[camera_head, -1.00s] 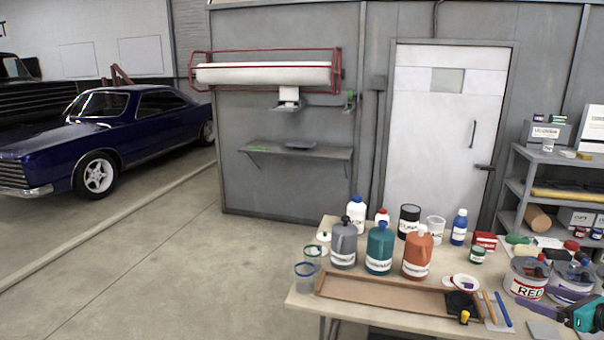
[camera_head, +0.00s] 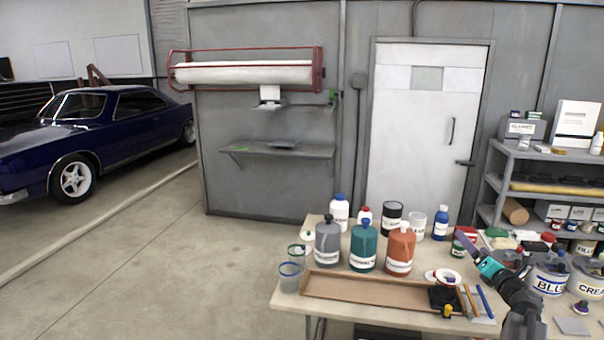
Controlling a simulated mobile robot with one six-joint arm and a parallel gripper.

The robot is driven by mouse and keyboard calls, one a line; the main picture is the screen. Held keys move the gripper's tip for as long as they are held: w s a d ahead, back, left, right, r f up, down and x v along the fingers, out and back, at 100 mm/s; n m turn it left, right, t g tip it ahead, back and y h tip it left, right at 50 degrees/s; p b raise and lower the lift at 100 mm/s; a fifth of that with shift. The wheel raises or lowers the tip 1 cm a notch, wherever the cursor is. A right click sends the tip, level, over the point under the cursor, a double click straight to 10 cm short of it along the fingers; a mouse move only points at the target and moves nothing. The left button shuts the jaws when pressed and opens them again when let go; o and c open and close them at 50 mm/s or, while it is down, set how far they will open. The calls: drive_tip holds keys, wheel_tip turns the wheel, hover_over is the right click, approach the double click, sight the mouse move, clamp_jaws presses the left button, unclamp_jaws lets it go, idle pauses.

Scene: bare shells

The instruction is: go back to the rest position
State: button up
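My gripper (camera_head: 466,246) is at the right of the head view, above the right part of the workbench (camera_head: 345,315). Its teal body and purple fingers point up and to the left, and my dark grey arm runs down to the lower right edge. The fingers overlap in this view, so I cannot tell if they are open or shut. No held object shows at the fingertips. The white dish (camera_head: 449,277) shows just below and left of the gripper.
Grey, teal and orange jugs (camera_head: 399,248) stand behind a long wooden tray (camera_head: 370,310). Paint cans (camera_head: 547,277) stand right of the gripper. A grey shelf unit (camera_head: 500,175) is behind. Open floor and a blue car (camera_head: 105,140) are at left.

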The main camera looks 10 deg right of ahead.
drive_tip(key=w+a+f+m+g+h, duration=0.3)
drive_tip(key=w+a+f+m+h, duration=0.4)
drive_tip(key=m, duration=0.6)
drive_tip(key=s+a+f+m+g+y, duration=0.3)
drive_tip(key=a+f+m+g, duration=0.4)
drive_tip(key=a+f, duration=0.7)
drive_tip(key=s+a+f+m+g+y, duration=0.25)
drive_tip(key=s+a+f, duration=0.3)
drive_tip(key=a, duration=0.45)
drive_tip(key=s+a+f+m+g+y, duration=0.25)
drive_tip(key=s+a+f, duration=0.3)
drive_tip(key=a, duration=0.45)
drive_tip(key=s+a+f+m+g+y, duration=0.25)
drive_tip(key=s+a+f, duration=0.25)
drive_tip(key=s+a, duration=0.3)
drive_tip(key=s+a+f+g+b, duration=0.2)
drive_tip(key=s+f+g+b, duration=0.4)
drive_tip(key=s+f, duration=1.8)
wheel_tip(320, 180, down, 5)
drive_tip(key=b, duration=0.4)
drive_tip(key=shift+s+r+h, duration=0.15)
drive_tip(key=shift+s+h, duration=0.2)
